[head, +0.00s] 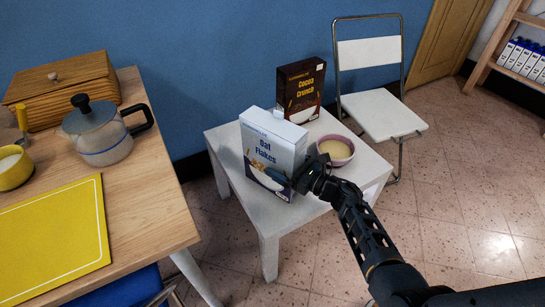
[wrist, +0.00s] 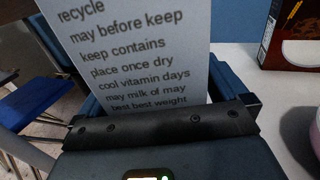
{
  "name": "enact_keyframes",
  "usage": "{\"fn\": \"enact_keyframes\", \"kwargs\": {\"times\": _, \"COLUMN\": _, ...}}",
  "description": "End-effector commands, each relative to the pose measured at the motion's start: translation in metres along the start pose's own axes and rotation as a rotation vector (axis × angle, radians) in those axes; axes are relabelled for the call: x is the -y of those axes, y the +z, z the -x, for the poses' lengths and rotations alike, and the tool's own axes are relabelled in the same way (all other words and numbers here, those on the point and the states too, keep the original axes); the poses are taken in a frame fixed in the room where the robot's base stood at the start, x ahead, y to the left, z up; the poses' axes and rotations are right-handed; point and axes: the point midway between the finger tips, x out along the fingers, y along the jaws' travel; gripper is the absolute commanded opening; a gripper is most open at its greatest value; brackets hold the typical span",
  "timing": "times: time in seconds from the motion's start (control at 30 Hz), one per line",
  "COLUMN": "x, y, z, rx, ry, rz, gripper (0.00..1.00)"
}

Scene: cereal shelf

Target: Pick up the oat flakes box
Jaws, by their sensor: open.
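The oat flakes box (head: 268,146) stands upright on the small white table in the head view. It is white and pale blue with dark lettering. My gripper (head: 291,178) is at the right narrow side of the box, low down, with one finger in front of its printed face. In the wrist view the printed side panel of the oat flakes box (wrist: 140,50) fills the space between the fingers of my gripper (wrist: 158,98). The jaws are open, with a finger on each side of the box. The far finger is hidden in the head view.
A brown Cocoa Crunch box (head: 301,90) stands behind, also at the wrist view's upper right (wrist: 291,35). A pink bowl (head: 336,150) sits close to my gripper on the white table (head: 237,160). A folding chair (head: 378,110) stands behind; a wooden table (head: 150,200) is left.

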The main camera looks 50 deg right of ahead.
Motion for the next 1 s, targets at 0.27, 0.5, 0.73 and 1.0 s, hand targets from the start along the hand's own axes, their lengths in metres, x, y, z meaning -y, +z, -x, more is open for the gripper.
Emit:
{"fn": "enact_keyframes", "kwargs": {"times": 0.27, "x": 0.0000, "y": -0.0001, "z": 0.0005, "rx": 0.000, "ry": 0.000, "rz": 0.000, "gripper": 0.85}}
{"fn": "enact_keyframes", "kwargs": {"times": 0.5, "x": 0.0001, "y": -0.0001, "z": 0.0006, "rx": 0.000, "ry": 0.000, "rz": 0.000, "gripper": 0.62}}
{"fn": "enact_keyframes", "kwargs": {"times": 0.73, "x": 0.0001, "y": -0.0001, "z": 0.0007, "rx": 0.000, "ry": 0.000, "rz": 0.000, "gripper": 0.40}}
{"fn": "enact_keyframes", "kwargs": {"times": 1.0, "x": 0.0004, "y": 0.0009, "z": 0.0004, "rx": 0.002, "ry": 0.000, "rz": 0.000, "gripper": 0.24}}
